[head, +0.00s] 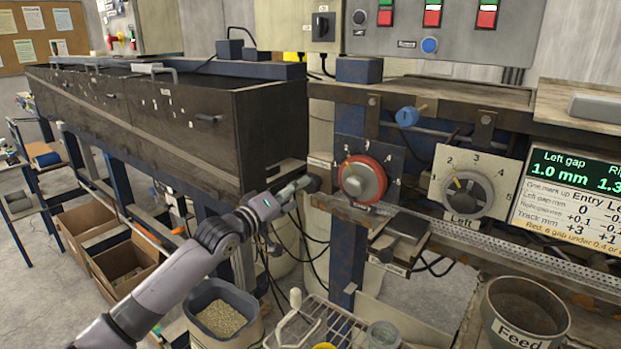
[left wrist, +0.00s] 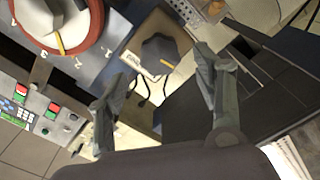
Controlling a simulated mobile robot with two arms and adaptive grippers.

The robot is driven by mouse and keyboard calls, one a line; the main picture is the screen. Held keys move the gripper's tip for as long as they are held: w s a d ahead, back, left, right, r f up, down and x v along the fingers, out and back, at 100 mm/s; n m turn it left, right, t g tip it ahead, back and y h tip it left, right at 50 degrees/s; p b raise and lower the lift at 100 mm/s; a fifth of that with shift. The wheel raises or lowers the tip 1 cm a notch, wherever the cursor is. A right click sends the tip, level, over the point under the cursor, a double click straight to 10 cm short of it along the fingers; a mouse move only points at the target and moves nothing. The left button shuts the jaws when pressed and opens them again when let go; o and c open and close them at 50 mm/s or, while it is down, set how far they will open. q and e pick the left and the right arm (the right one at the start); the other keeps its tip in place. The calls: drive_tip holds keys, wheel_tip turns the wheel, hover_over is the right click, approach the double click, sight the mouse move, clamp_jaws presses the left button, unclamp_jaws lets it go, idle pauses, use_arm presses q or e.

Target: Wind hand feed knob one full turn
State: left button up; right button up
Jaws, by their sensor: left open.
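The hand feed knob appears to be the dark knob (head: 313,184) just left of the red-ringed dial; its small label is too small to read in the head view. In the left wrist view the dark lobed knob (left wrist: 160,54) sits on a brownish plate with a white label. My left gripper (head: 299,186) is at the knob's left in the head view. In the left wrist view the open left gripper (left wrist: 165,69) has its fingers apart, with the knob ahead between the tips. I cannot tell whether they touch it. My right gripper is not in view.
The red-ringed dial (head: 362,180) is close right of the knob, with a grey dial (head: 467,195) farther right. A dark cabinet (head: 200,120) stands behind my left arm. Cables (head: 308,235) hang below. A wire rack (head: 325,325) and a feed pot (head: 525,315) are in front.

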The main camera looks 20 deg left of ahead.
sight(307, 186)
use_arm(q)
drive_tip(key=p+x, duration=0.1)
drive_tip(key=x, duration=0.5)
drive_tip(key=shift+w, duration=0.35)
drive_tip(key=c, duration=1.2)
drive_tip(key=shift+m, duration=0.4)
